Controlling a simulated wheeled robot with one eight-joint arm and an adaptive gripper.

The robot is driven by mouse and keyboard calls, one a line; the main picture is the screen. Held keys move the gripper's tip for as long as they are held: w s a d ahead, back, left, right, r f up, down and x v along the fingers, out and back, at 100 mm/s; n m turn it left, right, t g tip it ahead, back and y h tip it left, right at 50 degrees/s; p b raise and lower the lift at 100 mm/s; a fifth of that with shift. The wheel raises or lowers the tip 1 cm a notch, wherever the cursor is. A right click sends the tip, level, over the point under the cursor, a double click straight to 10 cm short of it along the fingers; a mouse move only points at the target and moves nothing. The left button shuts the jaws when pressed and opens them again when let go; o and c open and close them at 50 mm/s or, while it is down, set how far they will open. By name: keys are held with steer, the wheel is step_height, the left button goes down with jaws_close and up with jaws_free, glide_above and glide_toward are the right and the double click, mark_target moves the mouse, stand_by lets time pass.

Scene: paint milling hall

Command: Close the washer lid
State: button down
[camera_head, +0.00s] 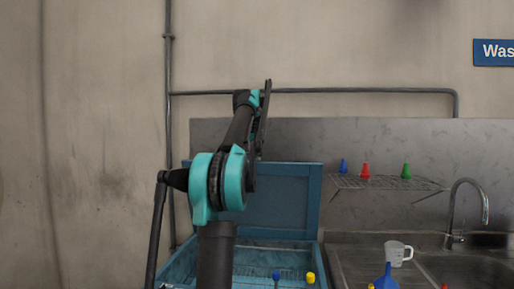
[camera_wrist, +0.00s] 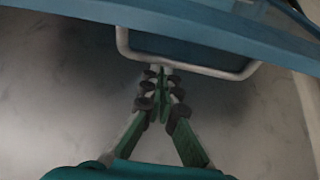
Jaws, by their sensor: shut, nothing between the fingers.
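The blue washer (camera_head: 178,272) stands low beside the sink, with its lid (camera_head: 290,200) raised upright at the back. My arm hides part of the lid and tub. My gripper (camera_head: 266,88) is above the lid's top edge in the head view. In the wrist view my gripper (camera_wrist: 160,75) is shut and empty, its fingertips close to the middle of a pale U-shaped handle (camera_wrist: 196,66) on a blue panel (camera_wrist: 215,30), which looks like the lid. I cannot tell whether the fingertips touch the handle.
A blue tool (camera_head: 276,275) and a yellow one (camera_head: 310,278) show in the washer. At right are a wire shelf (camera_head: 385,184) with small coloured pieces, a white jug (camera_head: 397,252), a blue funnel (camera_head: 386,277) and a tap (camera_head: 470,205). A wall pipe (camera_head: 360,90) runs behind.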

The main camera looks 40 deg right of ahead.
steer(key=shift+s+a+f, duration=0.15)
steer(key=shift+s+a, duration=0.5)
steer(key=shift+a, duration=0.15)
steer(key=shift+s+a+f, duration=0.15)
steer(key=shift+s+a, duration=0.45)
steer(key=shift+a, duration=0.15)
